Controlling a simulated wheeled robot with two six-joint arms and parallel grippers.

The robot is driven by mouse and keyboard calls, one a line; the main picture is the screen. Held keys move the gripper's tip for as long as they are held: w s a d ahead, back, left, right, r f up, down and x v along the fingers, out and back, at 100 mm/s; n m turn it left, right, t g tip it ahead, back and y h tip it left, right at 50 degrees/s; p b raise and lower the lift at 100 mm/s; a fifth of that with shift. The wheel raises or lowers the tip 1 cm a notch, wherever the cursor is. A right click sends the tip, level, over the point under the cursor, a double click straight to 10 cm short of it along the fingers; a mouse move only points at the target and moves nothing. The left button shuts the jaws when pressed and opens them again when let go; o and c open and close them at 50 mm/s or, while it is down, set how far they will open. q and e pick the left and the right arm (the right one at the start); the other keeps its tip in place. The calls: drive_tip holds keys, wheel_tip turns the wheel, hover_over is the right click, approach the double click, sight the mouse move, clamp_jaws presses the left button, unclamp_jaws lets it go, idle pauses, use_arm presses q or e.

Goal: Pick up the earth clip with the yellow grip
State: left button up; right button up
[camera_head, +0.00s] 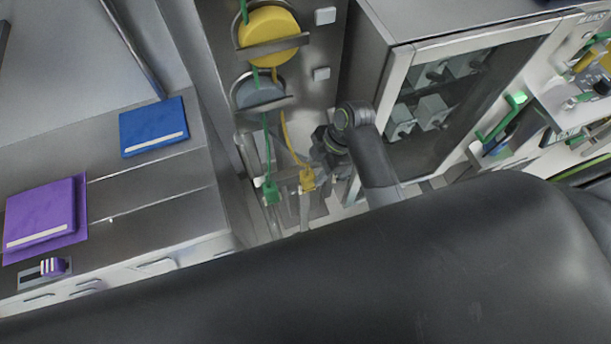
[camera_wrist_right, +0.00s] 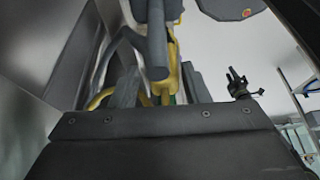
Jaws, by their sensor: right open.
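The earth clip with the yellow grip (camera_head: 307,180) hangs from a yellow cable at the centre of the head view. A clip with a green grip (camera_head: 271,193) hangs to its left on a green cable. My right gripper (camera_head: 318,160) is beside the yellow grip, its fingers partly hidden by its own wrist. In the right wrist view, yellow parts (camera_wrist_right: 172,62) show between and beyond the open fingers of my gripper (camera_wrist_right: 160,90). I cannot tell whether they touch. My left gripper is out of view.
A yellow reel (camera_head: 268,27) and a grey reel (camera_head: 258,92) sit on the metal panel above. A glass-fronted cabinet (camera_head: 403,58) stands to the right. A counter at left holds a blue folder (camera_head: 153,125) and a purple one (camera_head: 42,213). My dark arm covers the lower picture.

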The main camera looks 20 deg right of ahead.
sight(308, 179)
drive_tip(key=shift+s+a+f+p, duration=0.25)
drive_tip(key=shift+a+f+p, duration=0.15)
drive_tip(key=shift+f, duration=0.2)
drive_tip(key=p+x, duration=0.1)
drive_tip(key=x, duration=0.2)
drive_tip(key=shift+a, duration=0.2)
drive_tip(key=shift+a+f, duration=0.1)
drive_tip(key=shift+f, duration=0.35)
drive_tip(key=shift+c, duration=0.4)
clamp_jaws()
drive_tip(key=shift+w, duration=0.1)
